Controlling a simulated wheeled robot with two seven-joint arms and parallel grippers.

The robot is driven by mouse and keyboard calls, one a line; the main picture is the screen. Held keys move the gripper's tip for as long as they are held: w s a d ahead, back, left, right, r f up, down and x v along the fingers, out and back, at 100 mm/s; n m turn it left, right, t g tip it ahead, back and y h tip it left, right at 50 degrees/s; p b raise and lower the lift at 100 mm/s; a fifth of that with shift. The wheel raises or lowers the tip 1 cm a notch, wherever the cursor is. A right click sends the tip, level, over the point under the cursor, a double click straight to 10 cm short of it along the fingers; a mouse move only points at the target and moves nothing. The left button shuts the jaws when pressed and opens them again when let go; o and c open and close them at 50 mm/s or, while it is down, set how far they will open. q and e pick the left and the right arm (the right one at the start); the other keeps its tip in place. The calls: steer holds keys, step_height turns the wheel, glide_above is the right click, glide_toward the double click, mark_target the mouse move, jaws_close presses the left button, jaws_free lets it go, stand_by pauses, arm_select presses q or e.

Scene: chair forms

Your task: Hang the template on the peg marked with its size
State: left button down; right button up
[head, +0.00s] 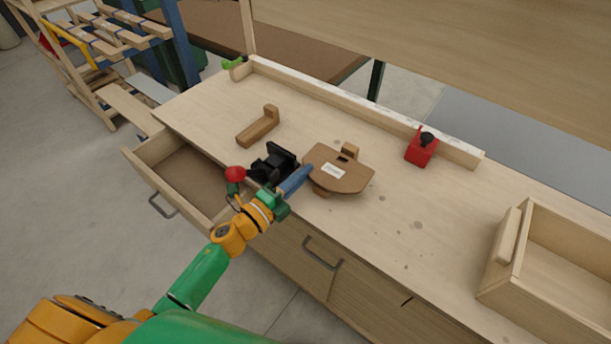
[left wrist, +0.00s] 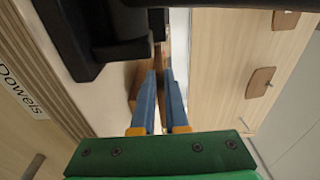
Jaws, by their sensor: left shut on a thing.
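The template (head: 352,178) is a flat brown board with a curved front edge, a small slot and a white label too small to read. It is over the middle of the workbench; I cannot tell how far it is above the top. My left gripper (head: 307,170) is shut on its left edge. In the left wrist view the blue fingers (left wrist: 163,85) are close together, with brown wood partly hidden behind them. That view also shows brown templates (left wrist: 260,82) on a pale board. No peg size marks are readable. My right gripper is out of view.
A black clamp-like tool (head: 275,163) is close beside the left gripper. A wooden L-shaped block (head: 258,127), a red block with a black knob (head: 421,149) and a wooden box (head: 568,262) are on the workbench (head: 420,225). A drawer (head: 150,168) stands open at left.

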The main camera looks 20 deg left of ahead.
arm_select(q)
steer(key=shift+w+d+f, duration=0.2)
steer(key=shift+w+f, duration=0.2)
steer(key=shift+w, duration=0.1)
steer(key=c, duration=0.9)
jaws_free()
steer(key=shift+f, duration=0.1)
